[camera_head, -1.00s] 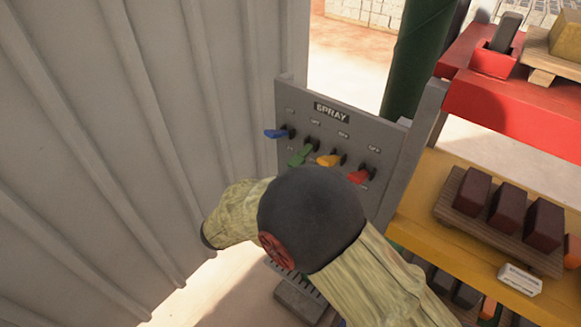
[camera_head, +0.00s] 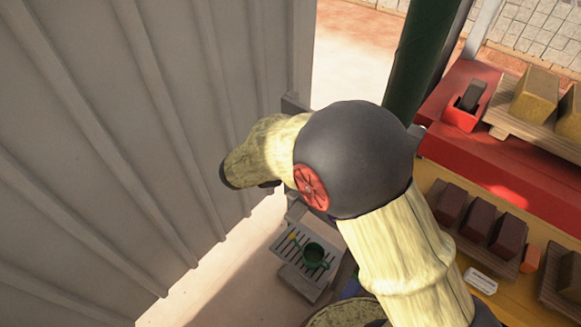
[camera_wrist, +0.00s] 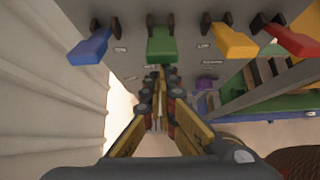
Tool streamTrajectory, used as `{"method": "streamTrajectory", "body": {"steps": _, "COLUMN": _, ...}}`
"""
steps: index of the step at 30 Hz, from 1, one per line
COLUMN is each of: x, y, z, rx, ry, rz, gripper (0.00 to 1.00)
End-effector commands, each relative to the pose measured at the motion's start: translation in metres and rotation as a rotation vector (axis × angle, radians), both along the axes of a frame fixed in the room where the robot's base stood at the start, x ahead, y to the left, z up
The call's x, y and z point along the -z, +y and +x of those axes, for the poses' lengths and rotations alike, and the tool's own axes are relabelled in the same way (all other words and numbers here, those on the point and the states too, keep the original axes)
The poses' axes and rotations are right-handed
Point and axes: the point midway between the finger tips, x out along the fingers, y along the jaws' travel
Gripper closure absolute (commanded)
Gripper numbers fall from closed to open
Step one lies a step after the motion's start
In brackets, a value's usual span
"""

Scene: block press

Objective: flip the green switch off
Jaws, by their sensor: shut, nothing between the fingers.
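The green switch (camera_wrist: 161,46) sticks out from the grey panel (camera_wrist: 128,70) in the wrist view, between the blue switch (camera_wrist: 90,46) and the yellow switch (camera_wrist: 233,42). A red switch (camera_wrist: 291,41) is at the far right. My gripper (camera_wrist: 159,72) is shut and empty, with its fingertips just below the green switch in the picture. I cannot tell whether they touch it. In the head view my arm hides the switches and nearly all of the panel, and the gripper does not show.
A ribbed grey wall (camera_head: 120,150) stands close on the left. On the right are a red shelf (camera_head: 455,145) and a yellow shelf (camera_head: 430,172) with dark blocks (camera_head: 480,215). A green post (camera_head: 415,60) rises behind.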

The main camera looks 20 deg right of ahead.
Motion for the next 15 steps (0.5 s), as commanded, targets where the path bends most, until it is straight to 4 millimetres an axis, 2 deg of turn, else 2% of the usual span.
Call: {"method": "streamTrajectory", "body": {"steps": 15, "x": -0.0114, "y": -0.0025, "z": 0.0023, "rx": 0.0, "ry": -0.004, "rz": -0.003, "gripper": 1.0}}
